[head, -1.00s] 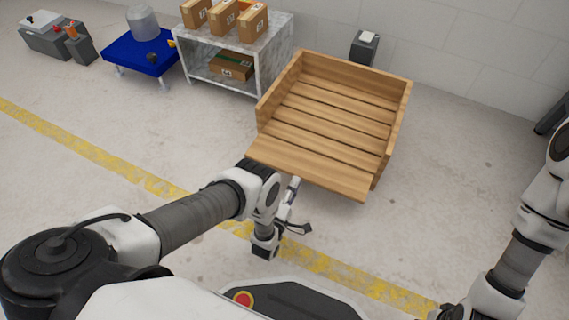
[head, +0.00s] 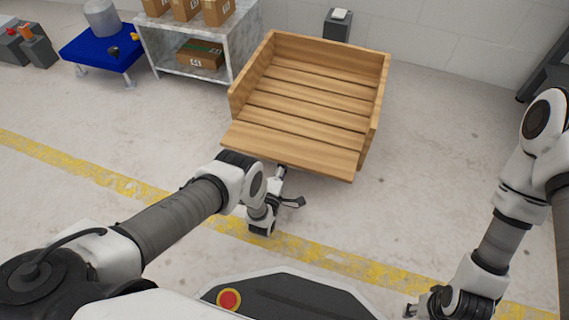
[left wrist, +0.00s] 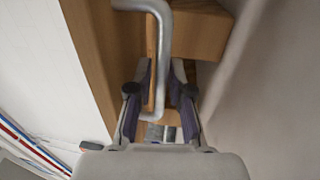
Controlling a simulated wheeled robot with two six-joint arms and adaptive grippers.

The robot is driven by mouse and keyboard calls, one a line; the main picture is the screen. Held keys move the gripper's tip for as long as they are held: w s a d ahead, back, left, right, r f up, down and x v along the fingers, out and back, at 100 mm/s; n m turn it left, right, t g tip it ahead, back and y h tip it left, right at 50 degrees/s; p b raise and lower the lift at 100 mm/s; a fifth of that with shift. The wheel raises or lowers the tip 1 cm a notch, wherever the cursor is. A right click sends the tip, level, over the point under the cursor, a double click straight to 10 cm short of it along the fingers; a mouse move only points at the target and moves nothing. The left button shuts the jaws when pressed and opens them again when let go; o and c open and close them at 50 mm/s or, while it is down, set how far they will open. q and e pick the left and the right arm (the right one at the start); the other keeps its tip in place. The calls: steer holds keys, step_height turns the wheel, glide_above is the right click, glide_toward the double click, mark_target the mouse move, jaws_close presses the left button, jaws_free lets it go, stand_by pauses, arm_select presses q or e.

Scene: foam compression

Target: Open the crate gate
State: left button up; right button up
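The wooden slatted crate (head: 378,95) stands on the floor in the middle of the head view. Its gate (head: 290,150), the front board, slopes down and outward below the ends of the side walls. My left gripper (head: 289,188) is low in front of the gate, with its fingers spread. In the left wrist view a bent grey metal handle (left wrist: 163,50) runs down between the spread fingers of my left gripper (left wrist: 162,75), beside a wooden edge. Contact there is not clear. My right gripper (head: 435,305) is at the bottom right, far from the crate; its fingers are unclear.
A grey shelf (head: 153,45) with several cardboard boxes stands at the back left, beside a blue table (head: 100,52). A small grey bin (head: 338,28) stands behind the crate by the wall. The floor right of the crate is clear.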

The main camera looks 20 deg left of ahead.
arm_select(q)
jaws_close()
steer(key=r+p, duration=0.1)
steer(key=p, duration=0.1)
steer(key=r+g+p, duration=0.1)
steer(key=p, duration=0.1)
steer(key=shift+s+g, duration=0.2)
steer(key=shift+g, duration=0.1)
steer(key=shift+r+p, duration=0.1)
steer(key=shift+p, duration=0.4)
steer(key=shift+g, duration=0.3)
steer(key=shift+f, duration=0.3)
